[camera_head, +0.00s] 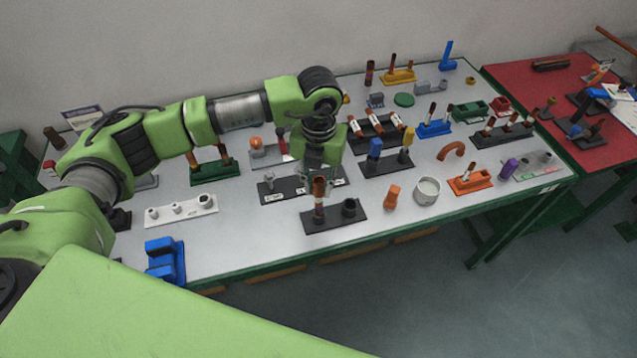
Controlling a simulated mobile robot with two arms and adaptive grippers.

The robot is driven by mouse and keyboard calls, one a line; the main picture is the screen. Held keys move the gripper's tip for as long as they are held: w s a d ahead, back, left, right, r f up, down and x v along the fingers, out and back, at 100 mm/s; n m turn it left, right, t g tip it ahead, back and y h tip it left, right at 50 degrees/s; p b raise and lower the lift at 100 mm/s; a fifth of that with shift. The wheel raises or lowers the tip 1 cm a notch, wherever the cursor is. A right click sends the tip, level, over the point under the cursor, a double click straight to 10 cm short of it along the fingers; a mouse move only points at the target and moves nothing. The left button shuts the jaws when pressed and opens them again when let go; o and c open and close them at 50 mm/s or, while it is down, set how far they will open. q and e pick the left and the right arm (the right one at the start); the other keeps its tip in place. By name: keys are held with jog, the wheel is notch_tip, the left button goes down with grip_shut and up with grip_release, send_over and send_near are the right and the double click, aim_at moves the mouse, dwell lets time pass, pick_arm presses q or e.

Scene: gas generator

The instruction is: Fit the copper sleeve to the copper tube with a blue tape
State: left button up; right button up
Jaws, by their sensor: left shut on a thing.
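My left gripper (319,178) points down over the front middle of the table and is shut on the upper part of an upright copper-brown piece (319,188), which looks like the copper sleeve. This piece is in line with a darker tube part standing on a flat black base (336,226); I cannot tell whether they touch or are joined. A dark round socket (349,207) is on the same base, to the right. No blue tape can be made out on the tube at this size. A blue-topped piece (376,147) stands on another dark base behind, to the right. My right gripper is not in view.
Several holders with tubes crowd the back and right of the table. A red table (532,88) adjoins at the right. Bare table lies left of the black base.

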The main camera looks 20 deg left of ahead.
pick_arm(q)
jog(key=shift+f+b, duration=1.2)
jog(key=shift+f, duration=0.2)
jog(key=o, duration=1)
notch_tip(320, 180, up, 12)
jog(key=shift+s, duration=0.1)
